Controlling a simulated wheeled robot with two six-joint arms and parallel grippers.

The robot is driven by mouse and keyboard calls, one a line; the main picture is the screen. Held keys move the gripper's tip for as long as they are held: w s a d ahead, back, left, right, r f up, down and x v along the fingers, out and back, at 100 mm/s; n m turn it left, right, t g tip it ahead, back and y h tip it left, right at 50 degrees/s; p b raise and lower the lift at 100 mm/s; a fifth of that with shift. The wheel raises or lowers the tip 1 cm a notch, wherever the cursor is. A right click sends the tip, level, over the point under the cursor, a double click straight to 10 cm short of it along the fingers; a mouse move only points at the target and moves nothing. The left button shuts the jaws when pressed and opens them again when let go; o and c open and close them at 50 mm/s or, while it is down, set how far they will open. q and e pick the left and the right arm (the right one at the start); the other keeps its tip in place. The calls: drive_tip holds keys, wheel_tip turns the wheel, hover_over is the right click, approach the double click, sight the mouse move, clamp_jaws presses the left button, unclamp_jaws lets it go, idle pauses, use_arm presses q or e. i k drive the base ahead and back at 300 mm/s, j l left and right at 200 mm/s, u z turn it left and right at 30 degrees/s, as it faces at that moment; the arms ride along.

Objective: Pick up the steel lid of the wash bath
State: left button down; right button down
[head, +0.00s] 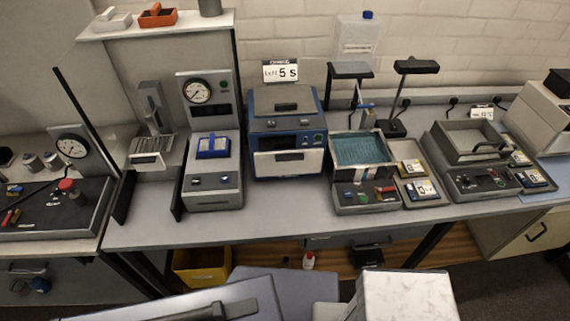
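A grey, steel-coloured rectangular unit (468,142) stands on the right part of the bench, with a bar handle (492,150) at its front right. A control panel with dark knobs lies in front of it. I cannot tell whether its upper part is a lid or an open tray. To its left is a bath with teal contents (359,150), uncovered at the top. No label in view clearly names the wash bath. Neither of my grippers shows in the head view.
A blue-grey machine (286,135) with a "5 s" sign stands at mid bench. Left of it is a gauge unit (209,120) with a blue tray (212,147). Small trays (420,180) lie between the two baths. A yellow bin (201,267) stands under the bench. The bench's front strip is clear.

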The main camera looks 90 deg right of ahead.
sight(269, 101)
drive_tip(key=z, duration=3.65)
